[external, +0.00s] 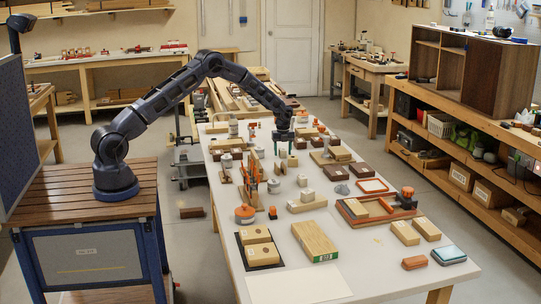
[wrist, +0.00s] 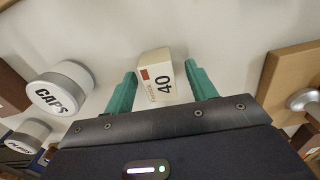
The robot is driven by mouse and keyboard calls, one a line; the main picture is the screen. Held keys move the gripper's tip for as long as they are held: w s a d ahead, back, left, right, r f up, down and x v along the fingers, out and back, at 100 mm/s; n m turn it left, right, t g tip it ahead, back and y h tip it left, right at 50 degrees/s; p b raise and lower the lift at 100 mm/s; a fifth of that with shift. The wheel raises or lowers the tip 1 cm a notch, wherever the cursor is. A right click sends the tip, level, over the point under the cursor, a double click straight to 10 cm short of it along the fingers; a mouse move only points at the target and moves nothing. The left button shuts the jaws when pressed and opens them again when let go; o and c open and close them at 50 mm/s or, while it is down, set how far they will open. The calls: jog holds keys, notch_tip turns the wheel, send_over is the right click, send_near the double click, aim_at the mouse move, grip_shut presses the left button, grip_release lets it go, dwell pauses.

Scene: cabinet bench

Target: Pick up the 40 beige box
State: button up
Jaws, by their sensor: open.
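The beige box (wrist: 162,78) marked 40 shows in the wrist view, with a small red-brown patch on its labelled face. It lies in the gap between the two green fingers of my gripper (wrist: 160,72), with space on both sides. The fingers are open and hold nothing; I cannot tell how far below the fingertips the box is. In the external view my gripper (external: 284,147) points down over the middle of the long white table (external: 350,262). Many small blocks crowd there, and I cannot single out the 40 box among them.
A white-lidded container marked CAPS (wrist: 58,92) and another white-lidded container (wrist: 28,134) stand left of the gripper in the wrist view. A brown block with a metal knob (wrist: 303,100) is close on the right.

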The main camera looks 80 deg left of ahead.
jog(key=c, duration=1.1)
jog(key=shift+r, duration=0.1)
